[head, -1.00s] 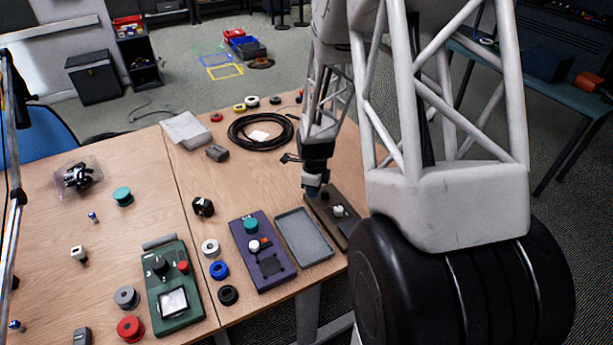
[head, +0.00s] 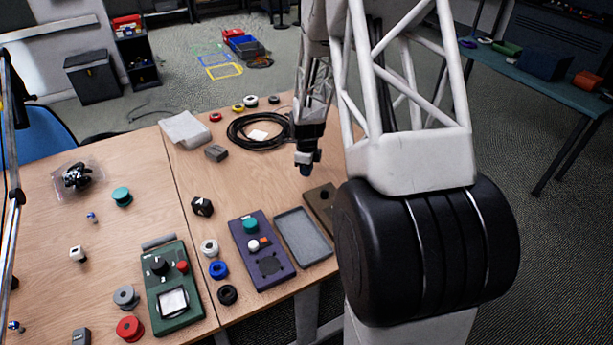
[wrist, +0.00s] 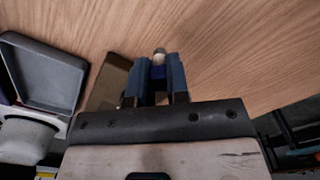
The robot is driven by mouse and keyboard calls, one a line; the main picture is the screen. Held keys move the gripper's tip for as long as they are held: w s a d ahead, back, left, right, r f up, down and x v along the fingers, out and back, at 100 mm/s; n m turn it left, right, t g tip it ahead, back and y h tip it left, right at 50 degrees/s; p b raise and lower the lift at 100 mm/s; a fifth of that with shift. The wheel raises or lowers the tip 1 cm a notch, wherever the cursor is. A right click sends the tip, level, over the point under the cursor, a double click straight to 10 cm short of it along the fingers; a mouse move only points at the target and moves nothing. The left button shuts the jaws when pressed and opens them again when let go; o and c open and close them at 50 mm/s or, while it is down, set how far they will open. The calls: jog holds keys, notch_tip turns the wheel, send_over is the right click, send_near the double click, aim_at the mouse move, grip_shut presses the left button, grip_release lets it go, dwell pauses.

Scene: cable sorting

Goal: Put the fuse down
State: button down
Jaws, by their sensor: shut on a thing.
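My gripper (head: 306,168) is over bare wood near the right edge of the table, just behind a brown box (head: 318,200). In the wrist view the fingers (wrist: 159,75) are shut on the fuse (wrist: 158,60), a small cylinder with a blue body and a pale grey end. The fuse's end points out past the fingertips over plain tabletop (wrist: 215,45). Its lower part is hidden between the fingers. I cannot tell exactly how high it is above the wood.
A grey tray (head: 303,238) lies left of the brown box, then a purple device (head: 262,262) and a green device (head: 172,290). A black cable coil (head: 245,140) and a grey block (head: 216,153) lie farther back. Wood between coil and tray is clear.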

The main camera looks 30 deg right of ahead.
jog(key=shift+f, duration=1.8)
jog(key=shift+f, duration=0.1)
jog(key=c, duration=1.1)
grip_release()
jog(key=shift+r, duration=6.15)
jog(key=shift+s+r, duration=0.1)
